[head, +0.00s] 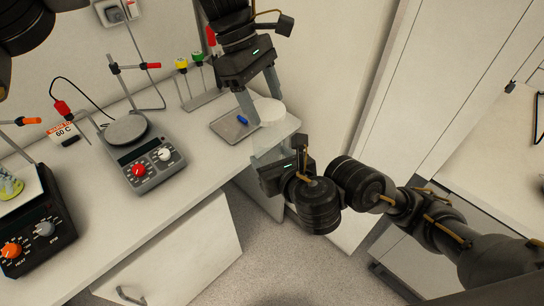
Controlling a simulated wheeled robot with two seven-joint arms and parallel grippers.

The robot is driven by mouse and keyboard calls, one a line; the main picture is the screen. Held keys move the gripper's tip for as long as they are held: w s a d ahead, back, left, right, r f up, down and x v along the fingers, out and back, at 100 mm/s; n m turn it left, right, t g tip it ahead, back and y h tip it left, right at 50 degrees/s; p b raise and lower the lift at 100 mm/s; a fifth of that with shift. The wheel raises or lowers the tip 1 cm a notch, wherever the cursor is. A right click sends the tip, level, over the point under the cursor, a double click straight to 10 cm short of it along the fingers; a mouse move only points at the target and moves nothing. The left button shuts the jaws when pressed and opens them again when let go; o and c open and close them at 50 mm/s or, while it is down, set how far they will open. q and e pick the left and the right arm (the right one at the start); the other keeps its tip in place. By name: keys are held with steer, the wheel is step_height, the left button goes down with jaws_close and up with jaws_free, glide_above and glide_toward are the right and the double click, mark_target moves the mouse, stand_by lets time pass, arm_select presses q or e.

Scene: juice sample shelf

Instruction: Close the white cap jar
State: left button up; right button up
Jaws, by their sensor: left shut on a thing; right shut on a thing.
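The white cap (269,109) is near the front right corner of the bench, between the fingers of my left gripper (264,106), which reaches down from above and is shut on it. Below the cap is the pale, see-through jar (268,140), apparently upright. My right gripper (277,152) comes from the lower right at the bench edge and is shut on the jar's body. Its fingers partly hide the jar. The cap is over the jar's mouth; whether it is seated or threaded cannot be told.
A hotplate (140,150) with a clamp stand and a rack of coloured-top droppers (190,80) stand farther left. The floor right of the bench is open.

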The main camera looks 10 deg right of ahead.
mark_target(259, 106)
arm_select(q)
steer(key=shift+f, duration=0.15)
steer(key=shift+f, duration=1.85)
steer(key=shift+f, duration=0.85)
steer(key=shift+f, duration=0.55)
